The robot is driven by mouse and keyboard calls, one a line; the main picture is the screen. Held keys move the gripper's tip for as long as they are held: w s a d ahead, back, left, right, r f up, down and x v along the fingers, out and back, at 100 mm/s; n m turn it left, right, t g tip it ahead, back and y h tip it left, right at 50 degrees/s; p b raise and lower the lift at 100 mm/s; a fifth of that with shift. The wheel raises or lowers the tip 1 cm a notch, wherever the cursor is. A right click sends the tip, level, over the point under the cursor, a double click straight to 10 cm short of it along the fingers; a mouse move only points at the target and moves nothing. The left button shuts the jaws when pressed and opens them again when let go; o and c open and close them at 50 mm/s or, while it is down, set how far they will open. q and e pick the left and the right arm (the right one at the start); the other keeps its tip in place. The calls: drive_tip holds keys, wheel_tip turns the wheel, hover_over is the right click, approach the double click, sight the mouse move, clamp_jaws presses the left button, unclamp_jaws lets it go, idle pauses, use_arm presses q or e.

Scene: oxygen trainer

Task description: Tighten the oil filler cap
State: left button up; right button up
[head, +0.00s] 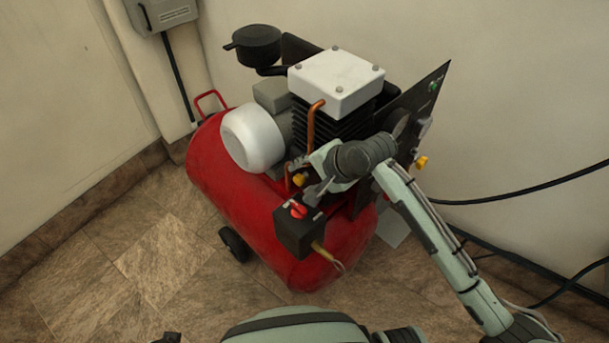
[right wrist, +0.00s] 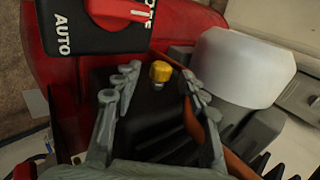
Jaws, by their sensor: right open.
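The yellow oil filler cap (head: 299,180) sits low on the dark pump body of a red compressor (head: 230,190). In the right wrist view the cap (right wrist: 160,71) is upright on a black housing, near the middle. My right gripper (head: 309,179) reaches in from the right in the head view. Its fingers are open, one on each side of the cap in the right wrist view (right wrist: 158,84), with visible gaps between them and the cap. The fingers appear not to touch it. My left gripper is not in view.
A black switch box with a red knob (head: 298,210) is close to the right gripper. A copper pipe (head: 314,117) and a silver motor cover (head: 252,138) flank the pump. Another yellow part (head: 421,162) is at the right. Walls stand behind; the tiled floor at left is clear.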

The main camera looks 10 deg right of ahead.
drive_tip(key=shift+w+a+f, duration=0.1)
drive_tip(key=shift+w+f, duration=0.05)
drive_tip(key=shift+f, duration=0.05)
drive_tip(key=shift+c, duration=0.3)
clamp_jaws()
